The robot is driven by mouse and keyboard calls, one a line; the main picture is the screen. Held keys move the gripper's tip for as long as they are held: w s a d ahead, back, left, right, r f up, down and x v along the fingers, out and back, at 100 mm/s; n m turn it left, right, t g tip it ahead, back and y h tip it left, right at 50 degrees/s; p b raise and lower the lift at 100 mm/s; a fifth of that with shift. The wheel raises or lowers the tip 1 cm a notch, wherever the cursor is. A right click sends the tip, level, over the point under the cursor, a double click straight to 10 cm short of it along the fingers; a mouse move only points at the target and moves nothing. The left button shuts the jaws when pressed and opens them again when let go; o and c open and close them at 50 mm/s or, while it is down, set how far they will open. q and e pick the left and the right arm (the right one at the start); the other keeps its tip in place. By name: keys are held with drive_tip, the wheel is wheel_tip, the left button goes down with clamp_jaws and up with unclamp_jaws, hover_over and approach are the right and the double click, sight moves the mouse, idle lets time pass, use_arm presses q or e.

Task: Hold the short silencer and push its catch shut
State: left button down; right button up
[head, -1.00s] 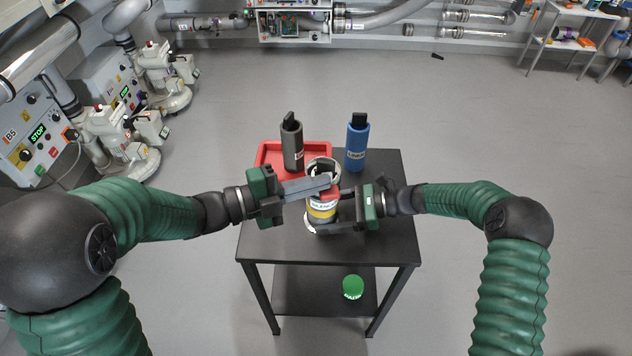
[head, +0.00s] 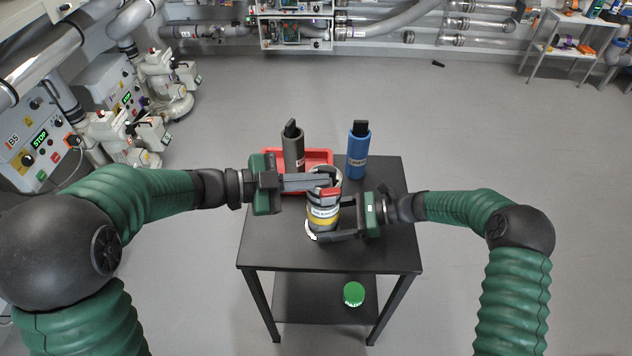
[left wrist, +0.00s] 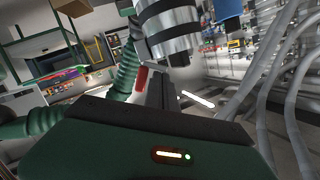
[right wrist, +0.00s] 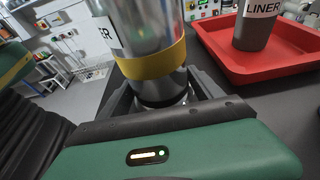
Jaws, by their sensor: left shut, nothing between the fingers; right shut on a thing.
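The short silencer (head: 323,214) is a grey metal cylinder with a yellow band and a white label, upright at the table's front. It also shows in the left wrist view (left wrist: 166,30) and the right wrist view (right wrist: 150,30). Its red catch (head: 330,192) is at its upper side; I cannot tell whether it is latched. My right gripper (head: 322,236) is shut around the silencer's lower part, below the yellow band. My left gripper (head: 328,182) is shut and empty, its fingertips by the silencer's top, just behind the catch in the head view; contact is unclear.
A red tray (head: 320,157) behind the silencer bears a dark grey liner cylinder (head: 293,150). A blue cylinder (head: 357,155) stands at the back right of the black table (head: 285,248). A green round thing (head: 354,293) lies on the lower shelf. The table's right side is clear.

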use_arm(q)
drive_tip(key=s+a+r+n, duration=0.1)
drive_tip(key=a+r+n, duration=0.1)
drive_tip(key=a+r, duration=0.4)
drive_tip(key=a, duration=0.3)
drive_tip(key=shift+s+a+g, duration=0.15)
drive_tip(key=shift+a+g, duration=0.25)
use_arm(e)
drive_tip(key=o, duration=1.1)
drive_tip(key=shift+c, duration=0.2)
